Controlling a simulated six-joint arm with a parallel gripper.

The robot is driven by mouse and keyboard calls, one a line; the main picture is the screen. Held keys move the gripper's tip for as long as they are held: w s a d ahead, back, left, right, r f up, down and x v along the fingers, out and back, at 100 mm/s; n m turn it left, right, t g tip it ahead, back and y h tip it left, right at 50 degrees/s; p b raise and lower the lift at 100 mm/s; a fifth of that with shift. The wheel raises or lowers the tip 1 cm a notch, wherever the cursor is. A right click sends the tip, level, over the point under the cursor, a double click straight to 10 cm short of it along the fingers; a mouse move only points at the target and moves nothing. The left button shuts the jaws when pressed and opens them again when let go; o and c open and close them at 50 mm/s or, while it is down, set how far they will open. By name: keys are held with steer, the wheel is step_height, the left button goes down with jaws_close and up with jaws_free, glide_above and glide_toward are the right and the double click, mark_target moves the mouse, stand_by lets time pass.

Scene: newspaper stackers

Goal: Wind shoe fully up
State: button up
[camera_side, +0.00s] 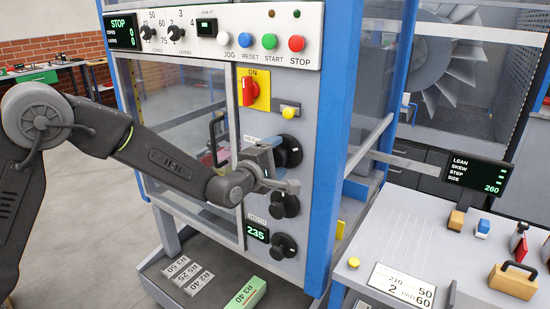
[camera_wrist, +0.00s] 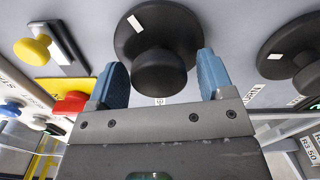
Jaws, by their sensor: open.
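The panel (camera_side: 262,215) carries three black knobs in a column. My gripper (camera_side: 281,165) is open in front of the upper knob (camera_side: 291,151). In the wrist view, my open gripper (camera_wrist: 160,62) has its two blue fingers on either side of this knob's round grip (camera_wrist: 159,73), with a gap showing at each side. A white mark shows on the knob's disc. The middle knob (camera_side: 285,206) lies just below my gripper and shows at the right of the wrist view (camera_wrist: 285,40). The label by the upper knob is partly hidden. I cannot read which knob names the shoe.
A lower knob (camera_side: 283,247) sits beside a green display (camera_side: 257,231) reading 235. Above are a yellow button (camera_side: 290,112) and a red switch (camera_side: 249,91). A blue post (camera_side: 340,140) stands right of the panel. A tray of labelled blocks (camera_side: 195,285) lies below.

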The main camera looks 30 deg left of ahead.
steer(key=s, duration=1.4)
steer(key=shift+w, duration=0.1)
